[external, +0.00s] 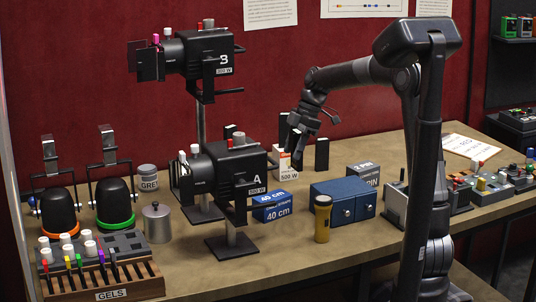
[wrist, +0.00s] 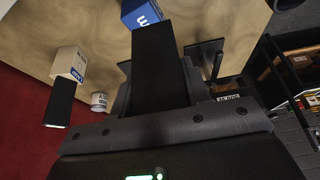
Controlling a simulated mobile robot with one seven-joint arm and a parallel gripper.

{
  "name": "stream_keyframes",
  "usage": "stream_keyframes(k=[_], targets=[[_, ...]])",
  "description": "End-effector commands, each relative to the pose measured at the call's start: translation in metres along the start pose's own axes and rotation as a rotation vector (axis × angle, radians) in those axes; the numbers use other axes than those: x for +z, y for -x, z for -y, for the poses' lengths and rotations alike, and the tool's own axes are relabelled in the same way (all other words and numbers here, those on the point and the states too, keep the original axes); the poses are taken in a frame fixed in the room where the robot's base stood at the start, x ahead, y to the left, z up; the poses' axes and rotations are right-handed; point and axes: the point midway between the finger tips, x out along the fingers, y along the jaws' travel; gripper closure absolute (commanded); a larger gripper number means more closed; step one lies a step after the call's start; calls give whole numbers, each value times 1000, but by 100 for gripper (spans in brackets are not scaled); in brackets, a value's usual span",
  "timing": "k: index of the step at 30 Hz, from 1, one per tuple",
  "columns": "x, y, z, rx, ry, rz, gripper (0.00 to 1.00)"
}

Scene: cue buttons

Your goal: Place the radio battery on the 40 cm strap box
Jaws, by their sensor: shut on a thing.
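My gripper (external: 298,132) is over the back middle of the table, shut on a black block that I take to be the radio battery (external: 294,142). In the wrist view the held battery (wrist: 157,62) fills the middle as a long dark slab. The 40 cm strap box (external: 271,207) is blue with white lettering. It lies on the table below and in front of my gripper, partly hidden by lamp A. A blue box with a white letter, likely the same one, shows at the top of the wrist view (wrist: 142,12). The battery is apart from it.
A white and orange 500 W box (external: 285,167) stands below my gripper. A black block (external: 322,154) stands to its right. Lamp A (external: 232,170) stands left of the strap box. A blue case (external: 342,201) and a yellow torch (external: 322,218) stand to its right.

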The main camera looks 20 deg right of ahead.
Motion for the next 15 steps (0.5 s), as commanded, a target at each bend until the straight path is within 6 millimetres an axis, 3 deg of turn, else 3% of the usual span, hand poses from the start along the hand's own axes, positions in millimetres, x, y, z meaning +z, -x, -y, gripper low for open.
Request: stream_keyframes(k=[6,15], targets=[[-31,-44,-13,-2,1,-1,82],[-42,-66,-20,2,-4,0,82]])
